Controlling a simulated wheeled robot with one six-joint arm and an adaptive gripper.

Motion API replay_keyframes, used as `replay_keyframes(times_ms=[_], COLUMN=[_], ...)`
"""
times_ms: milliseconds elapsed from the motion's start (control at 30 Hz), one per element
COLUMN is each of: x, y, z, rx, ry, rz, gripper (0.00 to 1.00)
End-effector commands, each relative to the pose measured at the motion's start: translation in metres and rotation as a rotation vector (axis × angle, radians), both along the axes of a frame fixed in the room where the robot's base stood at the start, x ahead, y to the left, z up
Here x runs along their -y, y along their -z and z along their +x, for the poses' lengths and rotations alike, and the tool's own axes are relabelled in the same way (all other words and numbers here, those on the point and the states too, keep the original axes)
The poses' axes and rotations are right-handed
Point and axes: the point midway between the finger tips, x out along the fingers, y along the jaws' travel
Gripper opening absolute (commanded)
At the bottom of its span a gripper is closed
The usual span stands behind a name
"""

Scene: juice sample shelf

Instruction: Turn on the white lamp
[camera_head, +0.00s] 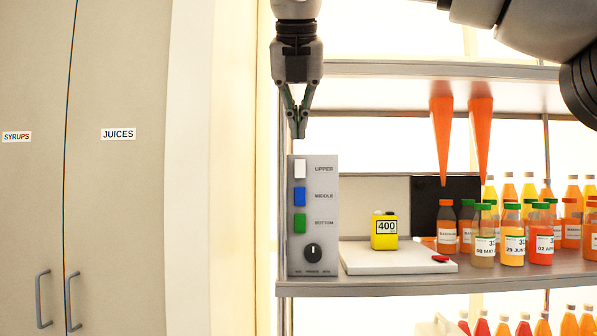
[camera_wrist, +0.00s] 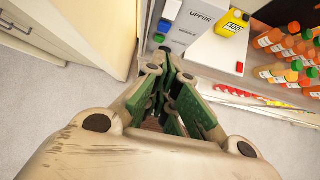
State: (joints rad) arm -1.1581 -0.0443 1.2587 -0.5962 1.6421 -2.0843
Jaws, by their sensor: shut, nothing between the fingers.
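A grey control panel (camera_head: 324,209) stands upright at the left end of the shelf. It has a white switch (camera_head: 300,168) labelled UPPER, a blue switch (camera_head: 300,196) labelled MIDDLE, a green switch (camera_head: 299,223) labelled BOTTOM, and a black knob (camera_head: 313,252) below them. No separate white lamp can be made out. My gripper (camera_head: 299,134) is shut and empty, pointing down just above the panel's top edge, over the white switch. In the wrist view my gripper (camera_wrist: 170,82) shows its closed green fingers, with the panel (camera_wrist: 198,28) just beyond them.
A yellow container (camera_head: 384,232) marked 400 stands on a white board (camera_head: 390,262) right of the panel. Several juice bottles (camera_head: 513,240) fill the shelf at right. Two orange cones (camera_head: 442,135) hang under the upper shelf (camera_head: 420,71). Closed cabinet doors (camera_head: 118,220) stand at left.

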Motion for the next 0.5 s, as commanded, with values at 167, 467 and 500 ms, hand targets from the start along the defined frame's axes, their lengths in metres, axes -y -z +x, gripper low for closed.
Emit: replay_keyframes(times_ms=[167, 467, 500], x=[0.0, 0.002, 0.001], y=[0.0, 0.023, 0.029], z=[0.0, 0.017, 0.022], rx=[0.0, -0.002, -0.002], ry=[0.001, 0.004, 0.005], rz=[0.002, 0.001, 0.0], gripper=[0.0, 0.0, 0.0])
